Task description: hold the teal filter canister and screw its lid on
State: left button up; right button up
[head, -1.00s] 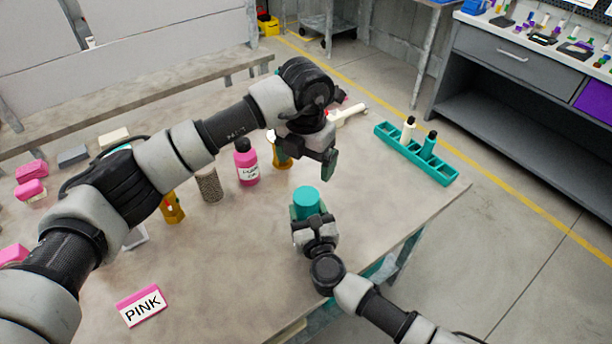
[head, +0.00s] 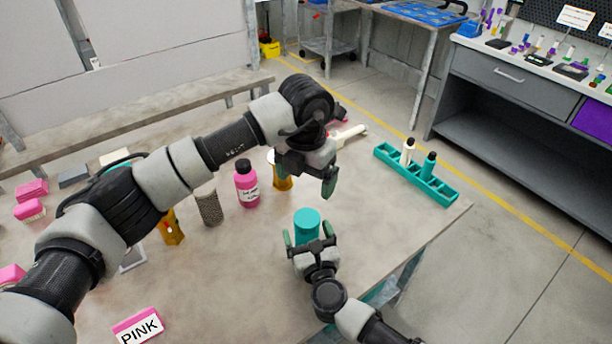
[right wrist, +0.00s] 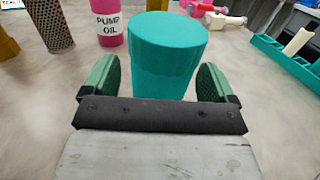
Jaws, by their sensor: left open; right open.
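The teal filter canister (head: 307,224) stands upright on the table; its top looks like a flat, smooth teal disc, and I cannot tell from here whether that is the lid. My right gripper (head: 309,242) is open, with its green-padded fingers on either side of the canister. In the right wrist view the canister (right wrist: 167,55) stands between the fingers (right wrist: 158,82), with a gap visible at each side. My left gripper (head: 303,178) is open and empty above the table, behind the canister in the head view. No separate lid is clearly visible.
A pink pump oil bottle (head: 247,186), a mesh cylinder (head: 209,207) and yellow parts (head: 171,229) stand left of the canister. A teal rack (head: 447,193) with two upright tools lies at the right table edge. A PINK sign (head: 138,326) stands at the front left.

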jog(key=b+v, duration=0.1)
jog(key=v, duration=0.9)
jog(key=shift+s+d, duration=0.1)
jog(key=shift+s, duration=0.1)
jog(key=shift+f, duration=0.1)
